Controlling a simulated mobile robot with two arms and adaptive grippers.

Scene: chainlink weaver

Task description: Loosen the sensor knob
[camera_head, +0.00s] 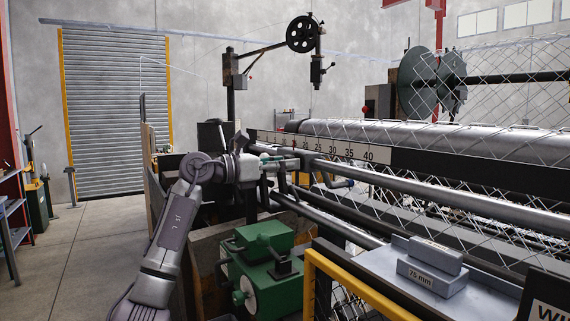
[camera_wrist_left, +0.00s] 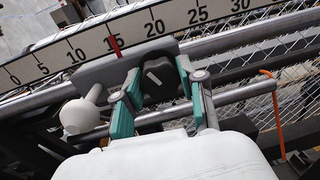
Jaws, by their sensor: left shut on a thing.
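The sensor knob (camera_wrist_left: 158,82) is a dark knob with a white line on its face, mounted on a grey carriage (camera_wrist_left: 95,73) below a numbered scale (camera_wrist_left: 190,18). My left gripper (camera_wrist_left: 157,74) has its teal fingers on both sides of the knob and is shut on it. The white line stands tilted. In the head view my left gripper (camera_head: 287,163) reaches in front of the scale (camera_head: 350,151), and the knob cannot be made out there. My right gripper is not in view.
A white ball handle (camera_wrist_left: 80,116) sits left of the fingers. An orange hook (camera_wrist_left: 275,112) hangs at the right. A green machine unit (camera_head: 272,282) stands below my arm. A grey block marked 75 mm (camera_head: 432,280) lies on a bench behind a yellow frame (camera_head: 352,284).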

